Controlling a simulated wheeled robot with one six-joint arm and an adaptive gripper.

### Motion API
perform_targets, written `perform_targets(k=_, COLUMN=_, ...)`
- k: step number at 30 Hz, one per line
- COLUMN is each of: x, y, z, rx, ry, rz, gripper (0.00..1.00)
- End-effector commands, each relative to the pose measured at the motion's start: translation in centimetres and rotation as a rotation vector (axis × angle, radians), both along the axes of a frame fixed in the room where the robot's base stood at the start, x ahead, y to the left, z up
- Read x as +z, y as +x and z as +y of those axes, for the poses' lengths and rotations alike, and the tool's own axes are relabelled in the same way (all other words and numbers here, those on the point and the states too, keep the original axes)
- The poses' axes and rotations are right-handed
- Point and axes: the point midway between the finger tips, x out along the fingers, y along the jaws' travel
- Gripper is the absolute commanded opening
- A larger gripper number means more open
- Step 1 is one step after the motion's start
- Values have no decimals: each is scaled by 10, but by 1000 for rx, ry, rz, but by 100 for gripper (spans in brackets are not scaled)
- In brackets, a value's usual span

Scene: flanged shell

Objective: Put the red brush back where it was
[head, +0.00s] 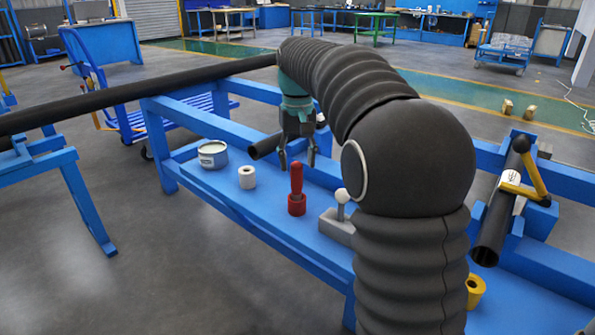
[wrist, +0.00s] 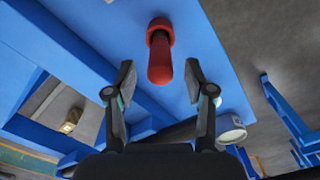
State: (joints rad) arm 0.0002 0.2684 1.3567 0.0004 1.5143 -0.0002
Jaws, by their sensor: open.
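The red brush (head: 297,178) stands upright on the blue bench shelf, its handle up and its lower end in a wider red round piece (head: 297,206), a holder or the brush's own base. My gripper (head: 298,166) is open and empty, pointing down near the top of the handle. In the wrist view the handle (wrist: 160,65) shows between my open fingers (wrist: 160,72), with clear space on both sides. I cannot tell how far the fingertips are from it.
A long black pipe (head: 130,92) lies across the supports. My arm hides part of the bench.

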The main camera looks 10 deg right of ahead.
Motion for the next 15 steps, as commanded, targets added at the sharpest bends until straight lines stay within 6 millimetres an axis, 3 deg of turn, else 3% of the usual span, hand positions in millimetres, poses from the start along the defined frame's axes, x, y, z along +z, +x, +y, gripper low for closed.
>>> perform_targets(k=1, x=14, y=0, z=0, rx=0, ry=0, rz=-2, gripper=54)
perform_targets(k=6, x=43, y=0, z=0, rx=0, ry=0, rz=-1, gripper=54)
perform_targets(k=15, x=67, y=0, z=0, rx=0, ry=0, rz=1, gripper=54)
